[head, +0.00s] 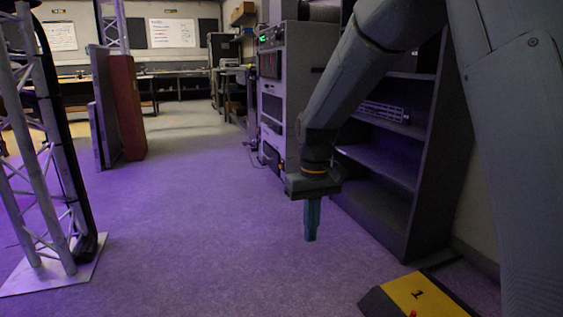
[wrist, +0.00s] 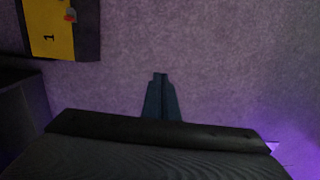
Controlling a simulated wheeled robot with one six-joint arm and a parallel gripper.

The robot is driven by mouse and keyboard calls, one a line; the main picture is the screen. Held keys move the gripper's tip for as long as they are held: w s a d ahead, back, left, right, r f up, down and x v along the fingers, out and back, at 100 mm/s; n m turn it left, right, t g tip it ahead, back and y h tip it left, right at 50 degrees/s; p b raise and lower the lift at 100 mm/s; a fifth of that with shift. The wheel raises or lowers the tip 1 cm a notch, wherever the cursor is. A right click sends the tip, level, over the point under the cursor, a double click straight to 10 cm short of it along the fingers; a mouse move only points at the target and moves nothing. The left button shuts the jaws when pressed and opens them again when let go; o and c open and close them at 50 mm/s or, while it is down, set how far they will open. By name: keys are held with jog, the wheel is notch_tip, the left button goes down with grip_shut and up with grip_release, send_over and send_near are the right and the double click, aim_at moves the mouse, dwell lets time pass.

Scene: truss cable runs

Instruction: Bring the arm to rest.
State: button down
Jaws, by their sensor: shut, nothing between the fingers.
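My gripper (head: 311,237) hangs from my arm in the head view, pointing straight down above the purple-lit floor. Its teal fingers are together with nothing between them. In the wrist view the gripper (wrist: 160,76) shows as a dark teal wedge with its fingertips closed over bare floor. My arm reaches in from the upper right of the head view and bends down at the wrist.
A yellow-and-black block marked 1 (head: 415,296) lies on the floor at lower right; it also shows in the wrist view (wrist: 50,25). A dark shelf (head: 385,165) stands behind my arm. A truss (head: 35,150) stands at left. The middle floor is clear.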

jog(key=s+a+r+n+p, duration=0.1)
jog(key=s+a+r, duration=0.25)
jog(key=s, duration=0.45)
jog(key=s+a+r, duration=0.3)
jog(key=s+a, duration=0.2)
jog(key=s, duration=0.3)
jog(key=s+n+y+p, duration=0.2)
jog(key=s, duration=1.5)
jog(key=d+r+m+p, duration=0.2)
jog(key=d+r+p, duration=0.5)
jog(key=p, duration=0.5)
jog(key=d+r+m+h+p, duration=0.1)
jog(key=d+r+p, duration=0.5)
jog(key=r+p, duration=0.6)
jog(key=d+r+m+h+p, duration=0.1)
jog(key=d+r+m+p, duration=0.3)
jog(key=d+r+p, duration=0.3)
jog(key=shift+w+d+r+t+p, duration=0.35)
jog(key=shift+r+p, duration=1.35)
jog(key=shift+p, duration=1.7)
